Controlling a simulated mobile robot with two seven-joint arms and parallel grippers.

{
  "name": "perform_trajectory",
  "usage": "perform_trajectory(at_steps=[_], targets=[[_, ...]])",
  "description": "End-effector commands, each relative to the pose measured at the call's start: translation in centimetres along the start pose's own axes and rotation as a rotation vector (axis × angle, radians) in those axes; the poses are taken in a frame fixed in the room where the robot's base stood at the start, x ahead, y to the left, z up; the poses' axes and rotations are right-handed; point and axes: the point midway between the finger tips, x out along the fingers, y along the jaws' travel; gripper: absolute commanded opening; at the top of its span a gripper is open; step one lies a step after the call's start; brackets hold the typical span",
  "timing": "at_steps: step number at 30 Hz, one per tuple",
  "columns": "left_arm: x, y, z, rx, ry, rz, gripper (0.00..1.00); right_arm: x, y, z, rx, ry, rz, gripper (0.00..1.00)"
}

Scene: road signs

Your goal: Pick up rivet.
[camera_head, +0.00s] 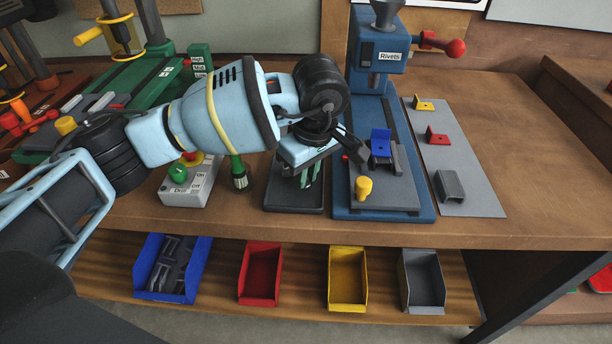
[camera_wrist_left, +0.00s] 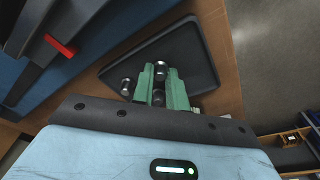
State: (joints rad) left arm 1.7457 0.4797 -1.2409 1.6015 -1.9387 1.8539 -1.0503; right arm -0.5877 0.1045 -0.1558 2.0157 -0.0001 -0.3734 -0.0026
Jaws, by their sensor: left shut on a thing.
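My left gripper (camera_head: 310,172) points down over a small dark tray (camera_head: 284,209) on the workbench. In the left wrist view, its green fingers (camera_wrist_left: 160,80) are shut on a shiny metal rivet (camera_wrist_left: 160,66), whose round head shows between the tips. Another rivet (camera_wrist_left: 126,86) is beside the fingers, over the dark tray (camera_wrist_left: 188,46). I cannot tell whether the held rivet still touches the tray. In the head view the gripper hides the rivets. My right gripper is not in view.
The blue rivet press (camera_head: 378,52) stands right beside the gripper, with a blue bracket (camera_head: 380,142) on it. A grey strip (camera_head: 469,205) with brackets lies farther right. A drill control box (camera_head: 190,184) is to the left. Coloured bins, including a red one (camera_head: 260,274), sit below.

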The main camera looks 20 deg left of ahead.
Motion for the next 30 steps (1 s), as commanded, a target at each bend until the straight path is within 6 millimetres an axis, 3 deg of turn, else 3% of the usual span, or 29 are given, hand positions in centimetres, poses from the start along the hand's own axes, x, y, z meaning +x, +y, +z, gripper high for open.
perform_trajectory(at_steps=[5,11,30], targets=[[-0.9,0.0,-0.1,0.000,0.000,0.001,0.00,0.0,0.0,0.1,0.000,0.000,0.000,0.36],[-3.7,0.1,-0.6,0.000,0.001,0.004,0.00,0.2,0.0,0.4,0.001,-0.004,-0.001,0.36],[-5.8,-10.8,6.5,0.003,0.001,0.002,0.00,0.5,0.0,0.5,0.002,-0.005,-0.001,0.36]])
